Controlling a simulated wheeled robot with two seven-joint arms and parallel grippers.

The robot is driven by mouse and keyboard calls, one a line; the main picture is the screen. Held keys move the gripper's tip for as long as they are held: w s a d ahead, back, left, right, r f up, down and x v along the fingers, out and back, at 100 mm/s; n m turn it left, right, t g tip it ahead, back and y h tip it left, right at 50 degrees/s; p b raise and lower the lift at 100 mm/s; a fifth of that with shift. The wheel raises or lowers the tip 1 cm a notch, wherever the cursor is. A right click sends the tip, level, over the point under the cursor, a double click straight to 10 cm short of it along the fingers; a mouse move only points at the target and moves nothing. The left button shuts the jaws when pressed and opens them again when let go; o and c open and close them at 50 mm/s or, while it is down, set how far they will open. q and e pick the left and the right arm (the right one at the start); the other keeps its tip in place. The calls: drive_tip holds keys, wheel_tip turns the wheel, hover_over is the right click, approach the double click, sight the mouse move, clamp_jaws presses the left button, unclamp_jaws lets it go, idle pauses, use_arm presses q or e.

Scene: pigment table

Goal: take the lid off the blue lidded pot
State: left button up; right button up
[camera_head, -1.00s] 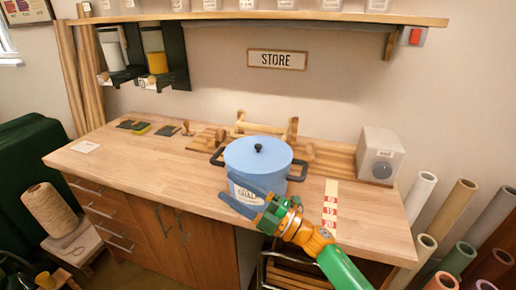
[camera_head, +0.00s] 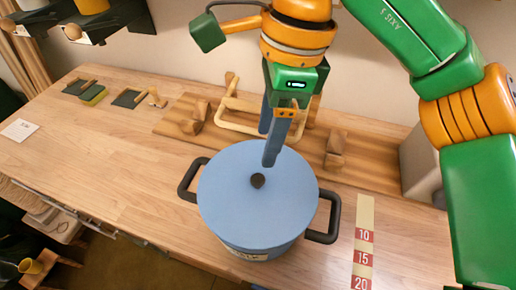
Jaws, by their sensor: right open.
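The blue lidded pot (camera_head: 250,240) stands upright on the wooden worktop, with a dark loop handle on each side. Its flat blue lid (camera_head: 225,195) is on, with a small dark knob (camera_head: 257,181) in the middle. My right gripper (camera_head: 268,148) comes down from above with its fingers apart and nothing between them. Its nearer fingertip shows just above and behind the knob, over the lid; I cannot tell whether it touches the lid. My left gripper is not in view.
A wooden board with a wooden frame (camera_head: 250,108) lies behind the pot. A red and cream number strip (camera_head: 364,245) lies to its right. A pale box (camera_head: 421,165) is partly hidden by my right arm. The worktop (camera_head: 110,165) left of the pot is clear.

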sight(258, 178)
drive_tip(key=s+f, duration=0.1)
drive_tip(key=s+f+p, duration=0.1)
drive_tip(key=s+f, duration=0.1)
drive_tip(key=shift+s+a+f, duration=0.1)
drive_tip(key=shift+a+f, duration=0.1)
drive_tip(key=shift+a, duration=0.15)
drive_tip(key=shift+a+f, duration=0.25)
drive_tip(key=shift+f, duration=1)
drive_tip(key=shift+w+f, duration=0.25)
drive_tip(key=shift+w, duration=0.3)
drive_tip(key=shift+s+r, duration=0.1)
drive_tip(key=shift+s, duration=0.15)
drive_tip(key=c, duration=0.9)
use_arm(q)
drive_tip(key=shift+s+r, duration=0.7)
use_arm(e)
drive_tip(key=shift+w, duration=0.1)
clamp_jaws()
